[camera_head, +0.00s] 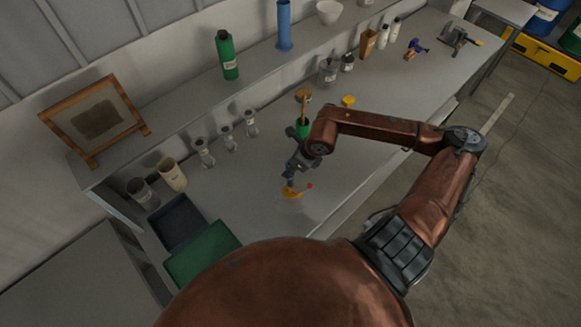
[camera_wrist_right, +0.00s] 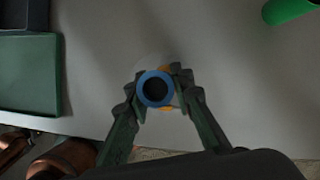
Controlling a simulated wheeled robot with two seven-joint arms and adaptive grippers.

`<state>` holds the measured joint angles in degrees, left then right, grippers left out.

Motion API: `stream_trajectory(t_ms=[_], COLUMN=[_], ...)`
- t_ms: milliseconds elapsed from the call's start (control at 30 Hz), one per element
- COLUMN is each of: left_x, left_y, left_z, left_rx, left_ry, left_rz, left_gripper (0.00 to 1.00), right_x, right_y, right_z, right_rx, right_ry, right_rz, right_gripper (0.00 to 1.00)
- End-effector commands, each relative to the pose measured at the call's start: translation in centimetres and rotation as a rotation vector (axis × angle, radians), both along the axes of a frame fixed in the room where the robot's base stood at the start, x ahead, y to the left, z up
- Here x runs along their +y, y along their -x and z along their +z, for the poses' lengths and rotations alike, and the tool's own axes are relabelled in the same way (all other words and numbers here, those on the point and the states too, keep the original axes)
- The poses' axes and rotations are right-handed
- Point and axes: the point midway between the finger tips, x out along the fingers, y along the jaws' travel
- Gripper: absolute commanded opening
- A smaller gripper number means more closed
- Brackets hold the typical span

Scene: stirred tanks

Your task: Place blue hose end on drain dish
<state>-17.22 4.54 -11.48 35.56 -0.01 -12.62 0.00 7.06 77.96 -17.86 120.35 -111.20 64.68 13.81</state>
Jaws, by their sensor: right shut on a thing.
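The blue hose end (camera_wrist_right: 144,88) shows in the right wrist view as a blue ring with a dark round opening, seen end on. My right gripper (camera_wrist_right: 156,92) is shut around it, one finger on each side. In the head view my right gripper (camera_head: 290,172) points down over the bench. A curved orange piece (camera_head: 293,194) lies just below the gripper; its edges also show behind the ring in the wrist view (camera_wrist_right: 167,109). I cannot tell whether this is the drain dish or whether the hose end touches it. My left gripper is not in view.
A green tray (camera_head: 203,255) and a dark tray (camera_head: 178,222) lie left of the gripper. A green cup (camera_head: 303,130) stands behind it. Several small glass vessels stand along the shelf foot.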

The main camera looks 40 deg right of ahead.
Motion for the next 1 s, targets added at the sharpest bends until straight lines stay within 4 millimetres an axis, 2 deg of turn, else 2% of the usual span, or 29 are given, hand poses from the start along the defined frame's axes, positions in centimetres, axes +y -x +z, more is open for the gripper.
stream_trajectory(t_ms=[267, 300, 533, 833, 1000], left_x=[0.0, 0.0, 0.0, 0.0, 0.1], left_y=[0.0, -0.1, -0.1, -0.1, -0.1], left_z=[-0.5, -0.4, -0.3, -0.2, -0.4], left_rx=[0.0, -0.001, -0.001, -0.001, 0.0], left_ry=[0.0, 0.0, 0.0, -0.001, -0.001], left_rz=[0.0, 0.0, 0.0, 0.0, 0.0], left_gripper=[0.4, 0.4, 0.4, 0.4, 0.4], right_x=[0.0, 0.0, 0.0, 0.0, -0.4], right_y=[0.0, 0.0, 0.0, 0.0, 0.5], right_z=[-0.3, -0.3, -0.2, -0.1, 1.2], right_rx=[0.0, 0.001, 0.0, 0.0, -0.002], right_ry=[0.0, 0.0, 0.0, 0.0, 0.005], right_rz=[0.0, 0.0, 0.0, 0.0, -0.001], right_gripper=[0.0, 0.23, 0.39, 0.39, 0.39])
